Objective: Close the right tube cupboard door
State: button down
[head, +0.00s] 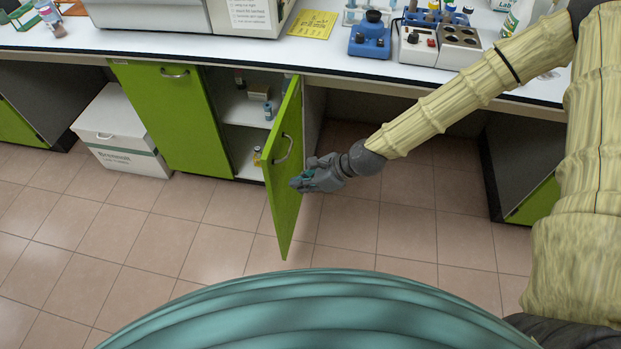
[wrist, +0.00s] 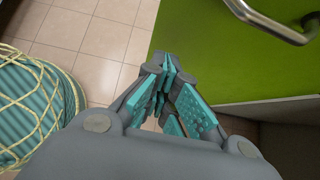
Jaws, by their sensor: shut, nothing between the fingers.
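The right cupboard door (head: 285,170) is green and stands open, swung out from the cupboard toward me. Its metal handle (head: 283,150) is on the face turned to my arm; the handle also shows at the top right of the wrist view (wrist: 270,22). My gripper (head: 300,184) is shut and empty, at the door's outer face, below the handle. In the wrist view my gripper (wrist: 166,75) is in front of the green door panel (wrist: 215,60). I cannot tell whether the fingers touch the door. Shelves (head: 245,110) with small bottles show inside the cupboard.
The left green door (head: 170,115) is closed. A white box (head: 125,135) stands on the floor left of it. The counter (head: 345,70) overhead carries a blue device (head: 370,36) and other lab items. The tiled floor (head: 400,225) right of the door is clear.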

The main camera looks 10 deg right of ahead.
jog(key=shift+w+a+p, duration=0.15)
jog(key=shift+w+a, duration=0.1)
jog(key=shift+a, duration=0.4)
jog(key=shift+w+a+p, duration=0.2)
jog(key=shift+a, duration=0.5)
jog(key=shift+w+a+p, duration=0.15)
jog(key=shift+w+a, duration=0.1)
jog(key=shift+a, duration=0.4)
